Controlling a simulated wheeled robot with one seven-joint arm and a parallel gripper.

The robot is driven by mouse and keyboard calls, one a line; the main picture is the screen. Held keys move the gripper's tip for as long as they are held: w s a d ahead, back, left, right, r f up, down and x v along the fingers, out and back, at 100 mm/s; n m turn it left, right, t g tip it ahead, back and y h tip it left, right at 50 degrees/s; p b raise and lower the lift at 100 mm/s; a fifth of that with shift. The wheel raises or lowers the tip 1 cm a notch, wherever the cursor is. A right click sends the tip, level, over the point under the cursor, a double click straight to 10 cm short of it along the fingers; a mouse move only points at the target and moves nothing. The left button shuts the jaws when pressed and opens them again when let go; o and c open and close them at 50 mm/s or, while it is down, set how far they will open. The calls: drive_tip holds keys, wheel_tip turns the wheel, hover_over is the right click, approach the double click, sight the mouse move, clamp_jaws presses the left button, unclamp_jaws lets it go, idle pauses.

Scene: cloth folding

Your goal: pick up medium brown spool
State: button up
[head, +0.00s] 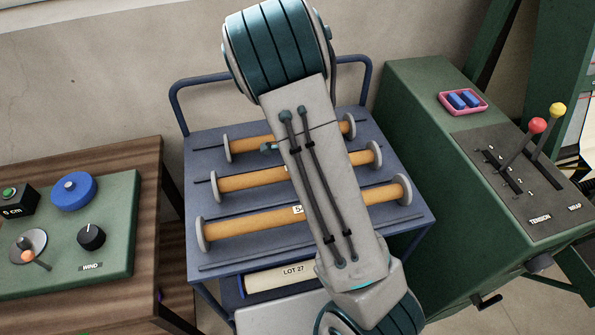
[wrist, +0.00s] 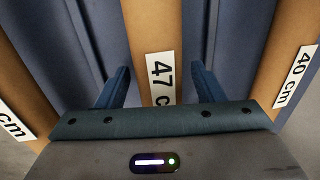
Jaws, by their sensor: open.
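The medium brown spool (head: 245,182) lies in the middle of three spools on the blue cart, with grey end flanges. In the wrist view its brown core (wrist: 150,30) runs up the centre and bears a white label reading "47 c", the rest cut off. My gripper (wrist: 160,72) is open, with one blue finger on each side of this core. A gap shows between the core and each finger; I cannot tell how deep the fingers reach. In the head view my arm hides the middle of the spool and most of the gripper.
The shorter spool (head: 260,140), labelled 40 cm (wrist: 302,75) in the wrist view, lies behind. The longer spool (head: 250,223) lies in front. The blue cart (head: 215,262) has a raised rail at the back. A green control cabinet (head: 420,100) stands right, a wooden bench (head: 130,158) left.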

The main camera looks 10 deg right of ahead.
drive_tip(key=c, duration=1.2)
drive_tip(key=shift+r, duration=0.1)
drive_tip(key=shift+r, duration=0.6)
wheel_tip(320, 180, up, 3)
drive_tip(key=shift+p, duration=0.45)
drive_tip(key=s+d+r, duration=0.1)
drive_tip(key=d+r, duration=0.2)
drive_tip(key=d, duration=0.2)
drive_tip(key=s+d+r+b, duration=0.1)
drive_tip(key=s+d+r, duration=0.1)
drive_tip(key=d, duration=0.4)
drive_tip(key=shift+s+d+r, duration=0.15)
drive_tip(key=shift+r, duration=0.7)
